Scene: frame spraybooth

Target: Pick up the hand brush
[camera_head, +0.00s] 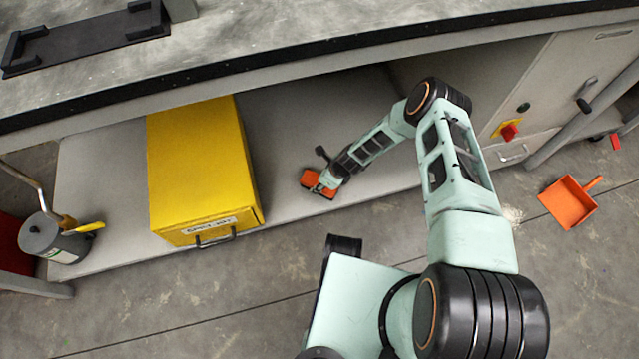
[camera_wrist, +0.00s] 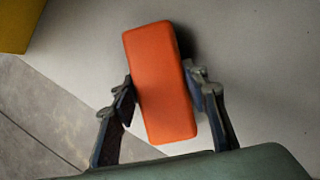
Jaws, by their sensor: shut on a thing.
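The hand brush (camera_head: 310,178) shows as a small orange block on the lower shelf, right of the yellow box. In the wrist view the orange block (camera_wrist: 160,80) lies lengthwise between my two fingers, tilted slightly. My gripper (camera_head: 322,188) reaches down to it at the shelf's front part. In the wrist view my gripper (camera_wrist: 164,98) has one finger against each long side of the block and is shut on it. The bristles are not visible. I cannot tell whether the brush is touching the shelf.
The yellow box (camera_head: 195,165) with a handle stands left on the shelf (camera_head: 275,120). The worktop (camera_head: 260,40) overhangs the shelf. A grey can (camera_head: 50,238) stands at the left end. An orange dustpan (camera_head: 568,203) lies on the floor at right. A cabinet (camera_head: 560,80) bounds the shelf's right.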

